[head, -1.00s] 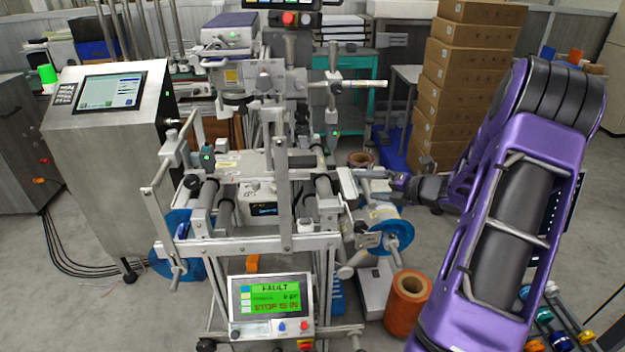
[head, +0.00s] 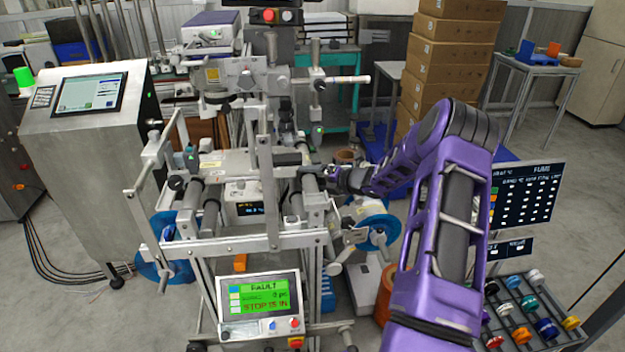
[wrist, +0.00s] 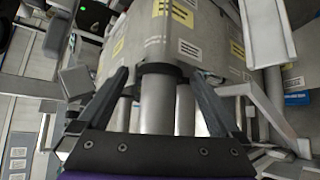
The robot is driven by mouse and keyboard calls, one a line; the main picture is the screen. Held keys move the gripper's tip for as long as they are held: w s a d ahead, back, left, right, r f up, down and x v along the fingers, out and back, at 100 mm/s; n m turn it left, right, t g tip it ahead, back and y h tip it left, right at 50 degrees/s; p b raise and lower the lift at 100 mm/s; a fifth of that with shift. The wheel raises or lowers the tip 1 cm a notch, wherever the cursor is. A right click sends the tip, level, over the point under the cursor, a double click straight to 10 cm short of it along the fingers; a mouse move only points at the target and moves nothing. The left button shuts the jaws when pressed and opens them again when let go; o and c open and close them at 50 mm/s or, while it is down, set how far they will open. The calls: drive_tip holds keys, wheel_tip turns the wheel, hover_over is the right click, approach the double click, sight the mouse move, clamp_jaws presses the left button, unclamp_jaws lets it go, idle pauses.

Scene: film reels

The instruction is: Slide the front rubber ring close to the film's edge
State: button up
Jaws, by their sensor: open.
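In the wrist view my gripper (wrist: 158,76) is open, with one finger on each side of a bare metal roller (wrist: 156,105). A dark band that looks like the rubber ring (wrist: 178,70) circles the roller between the fingertips, right by the film's near edge. The grey film (wrist: 135,45) with yellow printed labels runs over the roller beyond the band. Whether the fingers touch the band cannot be told. In the head view my gripper (head: 325,171) is small at the right end of the machine's rollers; the ring cannot be made out there.
Metal frame bars (wrist: 268,40) stand close to the right of my gripper in the wrist view. In the head view a blue-flanged reel (head: 378,232) hangs below my arm. A control panel (head: 260,305) shows a green fault screen. Stacked boxes (head: 455,45) stand behind.

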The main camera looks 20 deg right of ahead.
drive_tip(key=shift+w+a+f, duration=0.15)
drive_tip(key=shift+w, duration=0.25)
drive_tip(key=shift+c, duration=0.3)
clamp_jaws()
